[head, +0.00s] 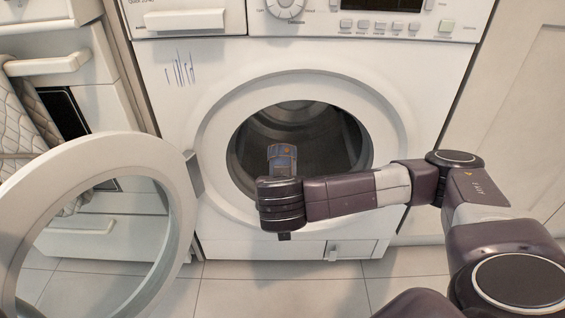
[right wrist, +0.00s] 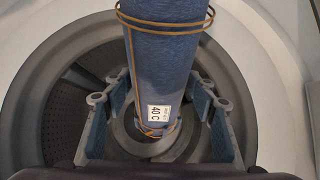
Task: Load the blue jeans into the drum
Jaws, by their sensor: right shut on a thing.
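The blue jeans (right wrist: 165,65) are a rolled bundle tied with orange cord, with a white "40 C" tag. My right gripper (right wrist: 153,98) is shut on the jeans, with a finger on each side of the roll. In the head view my right wrist hides most of that gripper. The drum (head: 320,135) is dark, open and looks empty where visible. The washer door (head: 110,150) stands wide open to the left. My left gripper is not in view.
The white washer (head: 430,75) stands under the counter, with its control panel (head: 370,20) above the opening. The tiled floor (head: 250,285) is clear in front.

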